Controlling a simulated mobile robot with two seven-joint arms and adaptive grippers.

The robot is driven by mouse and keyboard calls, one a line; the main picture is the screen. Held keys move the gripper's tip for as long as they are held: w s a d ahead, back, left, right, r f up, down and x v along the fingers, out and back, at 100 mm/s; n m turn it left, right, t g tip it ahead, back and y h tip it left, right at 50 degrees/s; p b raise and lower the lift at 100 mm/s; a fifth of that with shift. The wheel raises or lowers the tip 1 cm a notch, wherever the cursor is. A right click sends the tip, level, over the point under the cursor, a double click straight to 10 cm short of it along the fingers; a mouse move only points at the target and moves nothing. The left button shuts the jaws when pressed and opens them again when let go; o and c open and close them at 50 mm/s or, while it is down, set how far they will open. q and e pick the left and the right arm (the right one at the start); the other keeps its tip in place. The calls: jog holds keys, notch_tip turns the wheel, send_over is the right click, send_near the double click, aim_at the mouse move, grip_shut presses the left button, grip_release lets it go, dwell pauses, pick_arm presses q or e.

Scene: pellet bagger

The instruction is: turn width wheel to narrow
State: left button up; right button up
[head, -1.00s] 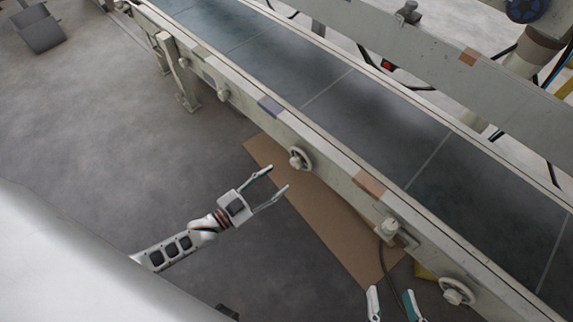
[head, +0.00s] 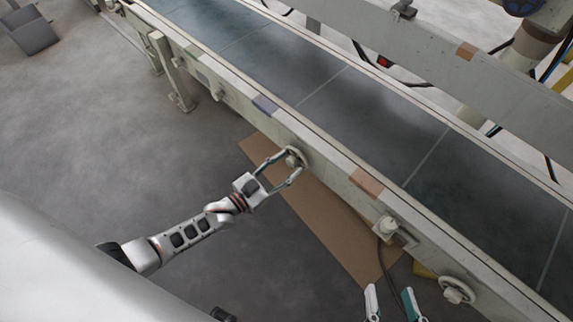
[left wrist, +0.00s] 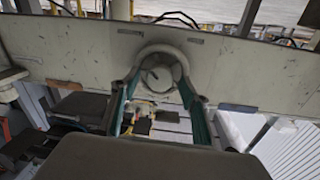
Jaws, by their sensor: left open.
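A small handwheel (head: 295,157) with a pale hub sits on the near side rail of the conveyor. It also shows in the left wrist view (left wrist: 160,62), straight ahead. My left gripper (head: 289,166) is open, with one fingertip on each side of the wheel's hub. Whether the fingers touch the wheel I cannot tell. A second, larger handwheel (head: 457,290) sits on the same rail at the lower right. Which of them is the width wheel is not marked legibly. My right gripper (head: 391,301) shows at the bottom edge, its fingertips apart and nothing between them.
The dark conveyor belt (head: 330,90) runs diagonally behind the rail (head: 335,172). A pale knob (head: 387,227) with a cable sticks out between the wheels. A brown board (head: 322,222) lies on the floor below. The grey floor (head: 130,150) at left is open.

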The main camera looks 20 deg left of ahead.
pick_arm(q)
jog(key=c, duration=1.1)
jog(key=shift+m, duration=1.6)
jog(key=o, duration=1.1)
jog(key=v, duration=1.2)
jog(key=shift+r, duration=0.2)
